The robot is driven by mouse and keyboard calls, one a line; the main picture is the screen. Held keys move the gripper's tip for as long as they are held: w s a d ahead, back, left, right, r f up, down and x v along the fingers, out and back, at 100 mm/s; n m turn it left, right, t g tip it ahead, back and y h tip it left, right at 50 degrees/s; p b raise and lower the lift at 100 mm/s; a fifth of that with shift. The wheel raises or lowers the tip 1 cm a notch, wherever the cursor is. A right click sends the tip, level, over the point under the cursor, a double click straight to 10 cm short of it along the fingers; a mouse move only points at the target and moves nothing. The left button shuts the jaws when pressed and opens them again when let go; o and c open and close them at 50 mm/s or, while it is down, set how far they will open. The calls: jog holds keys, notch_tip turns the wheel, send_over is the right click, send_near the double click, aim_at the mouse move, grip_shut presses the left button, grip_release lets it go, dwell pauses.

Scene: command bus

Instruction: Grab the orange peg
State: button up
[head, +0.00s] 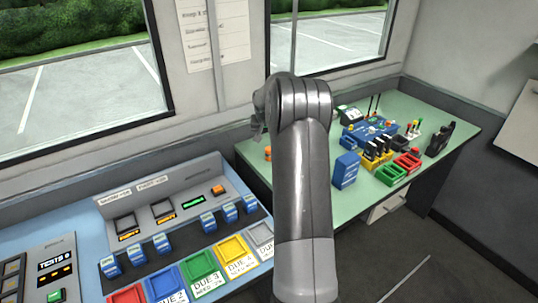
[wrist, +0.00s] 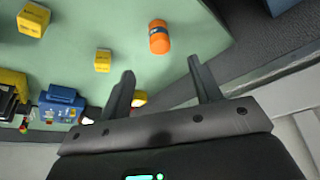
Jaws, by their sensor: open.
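The orange peg (wrist: 159,38) is a short rounded cylinder on the green table (wrist: 120,30). In the wrist view it shows just beyond my fingertips, roughly in line with the gap between them. My gripper (wrist: 160,68) is open with nothing between its fingers. In the head view a small orange thing (head: 268,152), likely the same peg, sits at the left end of the green table. There my gripper (head: 257,132) is partly hidden behind my arm and shows above and left of it.
Yellow blocks (wrist: 33,19) and a blue device (wrist: 60,105) show in the wrist view. In the head view a blue box (head: 346,170), green tray (head: 391,174) and red tray (head: 408,160) stand right of my arm. A control console (head: 180,215) is at left.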

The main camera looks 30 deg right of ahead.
jog(key=x, duration=0.6)
jog(key=shift+d+f, duration=0.25)
jog(key=shift+d, duration=0.2)
jog(key=shift+a+x, duration=0.1)
jog(key=shift+x, duration=1.3)
jog(key=shift+a+x, duration=0.15)
jog(key=shift+x, duration=1.25)
jog(key=shift+w, duration=0.2)
jog(key=c, duration=1.1)
